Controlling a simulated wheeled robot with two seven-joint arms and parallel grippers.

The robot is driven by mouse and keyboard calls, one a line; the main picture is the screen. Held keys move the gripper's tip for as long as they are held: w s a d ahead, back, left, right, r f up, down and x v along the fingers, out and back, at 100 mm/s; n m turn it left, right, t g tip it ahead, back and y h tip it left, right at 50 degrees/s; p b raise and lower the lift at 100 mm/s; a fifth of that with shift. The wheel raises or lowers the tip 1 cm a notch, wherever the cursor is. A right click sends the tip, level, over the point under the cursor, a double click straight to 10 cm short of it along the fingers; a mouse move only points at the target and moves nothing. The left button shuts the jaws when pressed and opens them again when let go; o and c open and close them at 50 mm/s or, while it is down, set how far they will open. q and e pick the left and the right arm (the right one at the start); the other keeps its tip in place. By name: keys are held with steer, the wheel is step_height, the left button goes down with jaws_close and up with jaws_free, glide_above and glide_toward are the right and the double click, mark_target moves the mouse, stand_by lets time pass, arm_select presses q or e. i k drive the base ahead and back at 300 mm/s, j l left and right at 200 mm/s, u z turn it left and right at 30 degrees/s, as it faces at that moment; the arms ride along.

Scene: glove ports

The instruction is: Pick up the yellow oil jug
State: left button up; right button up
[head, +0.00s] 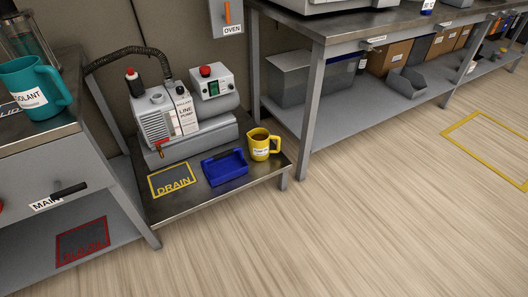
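The yellow oil jug (259,146) stands upright at the right end of a low dark-topped bench, near its right edge. It has a white label on its front, a handle on its right side and a dark inside. A blue tray (225,166) lies just left of it, close to it. Neither of my grippers shows in the head view.
A pump (168,117) with a hose and a switch box (213,85) stand behind the jug. A yellow-framed DRAIN mat (172,180) lies left of the tray. A teal coolant jug (32,88) is on the left bench. The floor in front is clear.

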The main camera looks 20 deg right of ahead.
mark_target(258, 139)
steer(key=i+l+u, duration=0.55)
steer(key=l, duration=0.45)
steer(key=i+l+u, duration=0.2)
steer(key=i+l, duration=0.3)
steer(key=i+l+u, duration=0.15)
steer(key=i+l, duration=0.35)
steer(key=l, duration=0.25)
